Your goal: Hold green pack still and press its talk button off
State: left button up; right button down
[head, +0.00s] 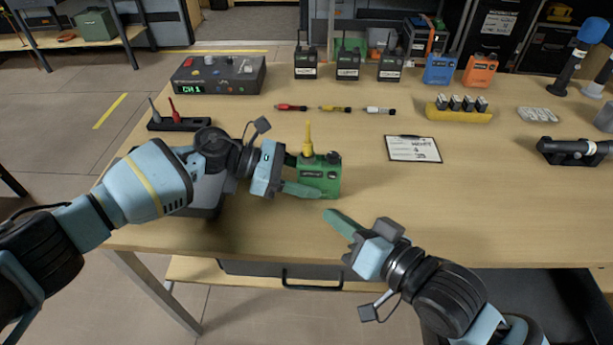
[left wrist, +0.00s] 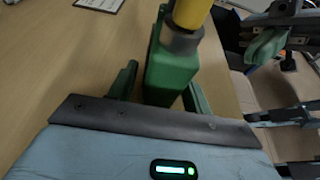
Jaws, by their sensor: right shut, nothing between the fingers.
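The green pack (head: 325,178) stands upright near the table's front edge, with a yellow antenna (head: 308,138) and a dark knob on top. My left gripper (head: 296,174) is at the pack's left side, one finger in front and one behind. In the left wrist view the pack (left wrist: 170,75) stands between the two fingers (left wrist: 163,88), with a gap showing beside the left one. My right gripper (head: 328,212) is shut and empty, just in front and right of the pack, apart from it. I cannot make out the talk button's state.
A control box (head: 218,75) reading CH 1 stands at the back left. Several black radios, a blue pack (head: 440,69) and an orange pack (head: 480,70) line the back. A clipboard (head: 413,149) lies to the right. The right front table is clear.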

pick_arm(q)
jog(key=shift+o, duration=1)
jog(key=v, duration=1.2)
jog(key=shift+r, duration=0.1)
